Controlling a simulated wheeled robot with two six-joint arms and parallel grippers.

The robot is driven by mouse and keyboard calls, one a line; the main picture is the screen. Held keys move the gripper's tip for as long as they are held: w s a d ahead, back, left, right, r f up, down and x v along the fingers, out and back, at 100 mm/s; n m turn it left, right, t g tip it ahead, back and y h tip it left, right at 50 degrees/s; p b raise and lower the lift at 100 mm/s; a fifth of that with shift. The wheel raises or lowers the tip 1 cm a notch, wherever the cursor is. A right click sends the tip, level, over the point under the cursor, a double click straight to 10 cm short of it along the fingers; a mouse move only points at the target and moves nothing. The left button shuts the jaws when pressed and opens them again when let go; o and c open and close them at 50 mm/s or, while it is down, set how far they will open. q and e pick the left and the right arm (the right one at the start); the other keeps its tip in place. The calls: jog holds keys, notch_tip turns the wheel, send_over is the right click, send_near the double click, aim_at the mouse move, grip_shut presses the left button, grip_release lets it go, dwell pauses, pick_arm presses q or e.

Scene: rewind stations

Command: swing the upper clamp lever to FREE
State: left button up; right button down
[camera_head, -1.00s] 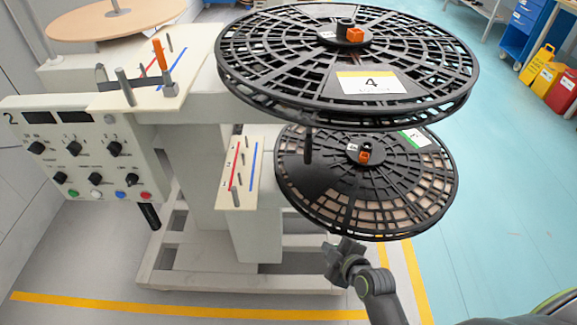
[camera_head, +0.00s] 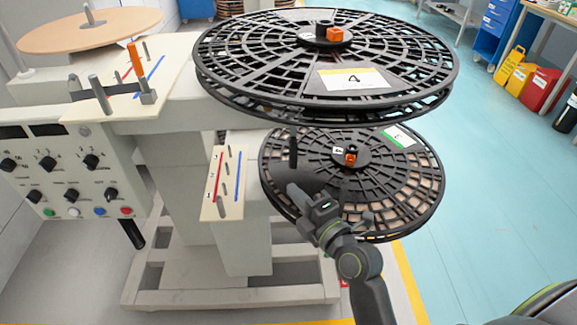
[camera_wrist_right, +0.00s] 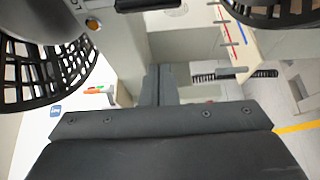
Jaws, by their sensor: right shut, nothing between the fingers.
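The upper clamp lever (camera_head: 335,36) appears to be the orange piece beside a black knob on the hub of the upper reel (camera_head: 220,72). Its markings are too small to read in the head view. My right gripper (camera_head: 297,190) is shut and empty, low over the left part of the lower reel (camera_head: 425,200), well below the upper lever. Its closed fingers (camera_wrist_right: 160,85) show in the right wrist view, with no lever between them. A dark hub (camera_wrist_right: 60,20) with partly cut-off lettering and an orange spot shows at that view's upper left. My left gripper is not seen.
A similar orange lever (camera_head: 351,158) sits on the lower hub. A black rod (camera_head: 293,150) stands upright between the reels near my gripper. A control panel (camera_head: 70,180) and marked plate (camera_head: 231,180) are at left. Open floor (camera_head: 490,180) lies right.

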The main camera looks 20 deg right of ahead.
aim_at(293, 154)
jog(key=shift+r, duration=0.1)
dwell(0.3)
jog(key=w+d+p, duration=0.1)
jog(key=w+p, duration=0.4)
jog(key=w, duration=0.4)
jog(key=shift+w+d, duration=0.2)
jog(key=shift+d, duration=0.05)
